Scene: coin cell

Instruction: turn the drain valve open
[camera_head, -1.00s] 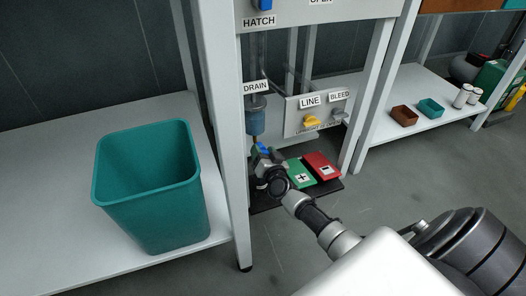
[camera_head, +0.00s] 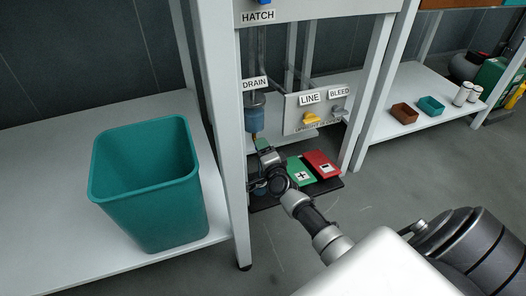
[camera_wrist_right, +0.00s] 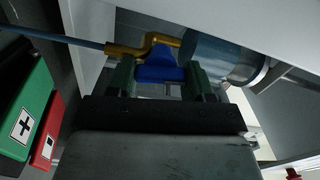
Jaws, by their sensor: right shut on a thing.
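The drain valve sits under the blue-grey cylinder (camera_head: 255,119) below the DRAIN label (camera_head: 255,84). A bit of its brass body (camera_head: 262,144) shows in the head view; its handle is hidden there by my gripper. In the right wrist view the blue handle (camera_wrist_right: 158,66) lies between the two dark green fingers, beside the brass pipe (camera_wrist_right: 125,50) and the cylinder (camera_wrist_right: 215,57). My right gripper (camera_head: 265,156) is shut on this handle. My left gripper is not in view.
A green box (camera_head: 299,171) and a red box (camera_head: 322,163) stand on a black mat just right of my gripper. A white frame post (camera_head: 226,150) is close on the left. The yellow LINE valve (camera_head: 311,118) and the BLEED valve (camera_head: 339,112) are to the right. A teal bin (camera_head: 150,215) stands left.

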